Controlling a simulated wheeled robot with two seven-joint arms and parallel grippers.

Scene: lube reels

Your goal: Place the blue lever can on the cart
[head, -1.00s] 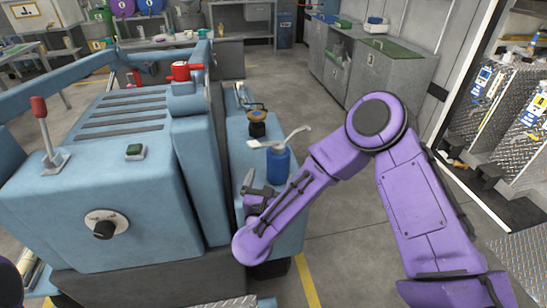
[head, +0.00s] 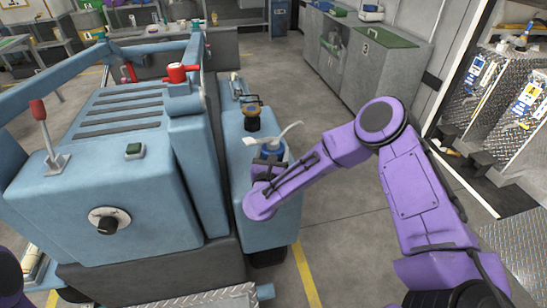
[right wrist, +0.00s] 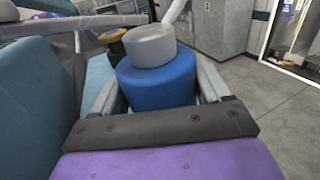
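The blue lever can (head: 271,152), with a grey top and a pale lever, stands on the light blue side ledge (head: 236,157) of a large blue machine. My right gripper (head: 263,168) reaches it from the near side and partly hides it in the head view. In the right wrist view, the can (right wrist: 158,82) sits between the two grey fingers (right wrist: 160,92), one on each side. The fingers are spread wide, and I see no clear grip on the can. My left gripper is out of view. I cannot identify a separate cart.
A dark can with an amber top (head: 252,120) stands behind the blue can on the ledge. The blue machine (head: 130,190) has a tall side wall left of the ledge. Grey cabinets (head: 378,78) stand at the back right. Open floor (head: 345,220) lies right of the machine.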

